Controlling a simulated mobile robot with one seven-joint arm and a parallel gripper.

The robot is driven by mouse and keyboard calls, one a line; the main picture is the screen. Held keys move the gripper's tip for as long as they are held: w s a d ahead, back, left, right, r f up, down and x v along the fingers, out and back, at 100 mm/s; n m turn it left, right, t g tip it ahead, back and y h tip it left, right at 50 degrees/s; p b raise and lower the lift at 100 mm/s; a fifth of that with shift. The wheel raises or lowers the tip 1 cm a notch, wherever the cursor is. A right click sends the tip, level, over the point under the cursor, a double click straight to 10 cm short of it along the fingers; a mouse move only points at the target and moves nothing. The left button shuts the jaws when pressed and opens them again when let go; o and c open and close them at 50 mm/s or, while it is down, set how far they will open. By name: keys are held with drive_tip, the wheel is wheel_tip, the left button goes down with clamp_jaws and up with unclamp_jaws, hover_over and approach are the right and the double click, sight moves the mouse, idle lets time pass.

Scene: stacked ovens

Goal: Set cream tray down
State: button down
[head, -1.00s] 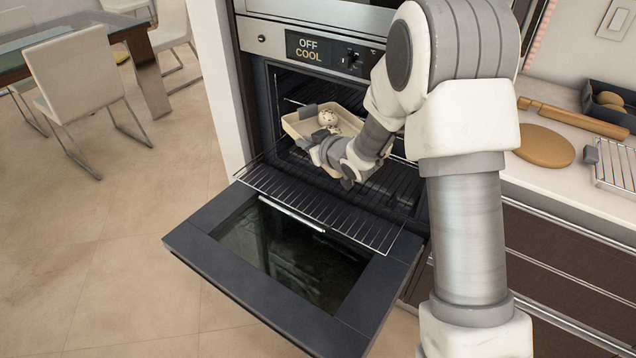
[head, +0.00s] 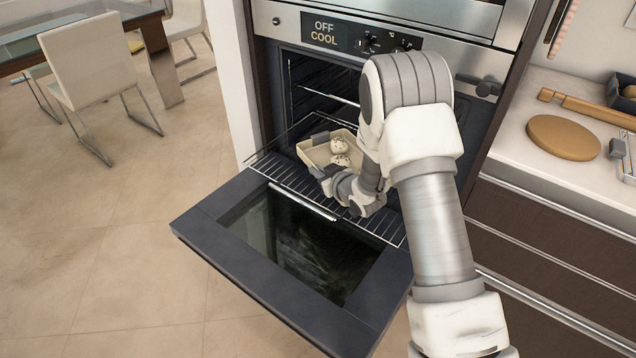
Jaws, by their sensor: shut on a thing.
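The cream tray (head: 316,152) is in the opening of the lower oven, with speckled round items (head: 339,146) in it. It is at the wire rack (head: 284,176); I cannot tell whether its base touches the rack. My gripper (head: 328,177) is shut on the tray's near side. My wrist and arm hide the tray's right part and the right of the oven opening.
The oven door (head: 210,226) is folded down and open below the rack, which sticks out over it. The panel (head: 335,32) reads OFF COOL. A counter (head: 519,165) with a round board (head: 563,137) is at the right. Chairs stand at the far left.

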drive_tip(key=shift+f+b, duration=0.35)
drive_tip(key=shift+f, duration=1.45)
